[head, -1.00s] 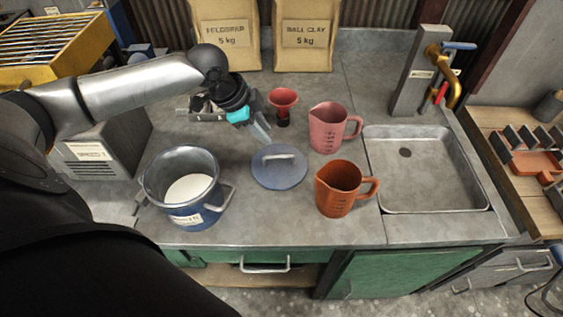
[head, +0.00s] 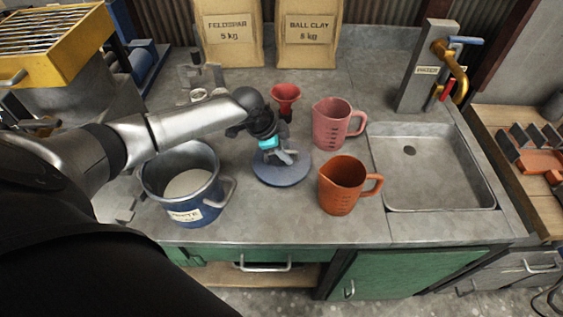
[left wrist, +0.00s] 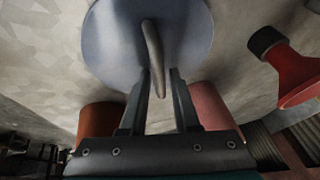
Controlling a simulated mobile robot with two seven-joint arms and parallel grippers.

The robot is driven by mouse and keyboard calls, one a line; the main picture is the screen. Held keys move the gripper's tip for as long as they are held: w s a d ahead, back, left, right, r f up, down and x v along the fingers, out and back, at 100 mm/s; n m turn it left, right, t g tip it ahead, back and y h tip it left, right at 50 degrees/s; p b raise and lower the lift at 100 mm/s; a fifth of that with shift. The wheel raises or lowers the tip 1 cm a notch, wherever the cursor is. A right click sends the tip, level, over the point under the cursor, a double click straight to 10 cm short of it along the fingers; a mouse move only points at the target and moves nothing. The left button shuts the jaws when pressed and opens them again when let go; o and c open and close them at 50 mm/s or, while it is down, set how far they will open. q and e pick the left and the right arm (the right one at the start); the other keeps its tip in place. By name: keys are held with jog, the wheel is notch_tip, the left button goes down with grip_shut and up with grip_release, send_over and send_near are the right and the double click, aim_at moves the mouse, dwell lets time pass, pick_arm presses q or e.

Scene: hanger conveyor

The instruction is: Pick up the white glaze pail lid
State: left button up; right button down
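The white glaze pail lid (head: 282,177) is a round blue-grey disc lying flat on the counter. My left gripper (head: 284,158) is over the lid, pointing down at the handle. In the left wrist view its two fingers (left wrist: 157,75) are apart, with the near end of the handle showing between the tips. I cannot tell whether they touch it. The blue pail (head: 184,190), with a label reading WHITE and white contents, stands open left of the lid. My right gripper is not in view.
An orange jug (head: 342,190) and a pink jug (head: 332,130) stand right of the lid. A red funnel-shaped piece (head: 285,93) is behind it. A sink (head: 430,180) lies further right. Two bags (head: 232,40) stand at the back. The counter before the lid is clear.

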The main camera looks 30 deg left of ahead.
pick_arm(q)
grip_shut()
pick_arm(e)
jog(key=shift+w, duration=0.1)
pick_arm(q)
jog(key=shift+r, duration=0.15)
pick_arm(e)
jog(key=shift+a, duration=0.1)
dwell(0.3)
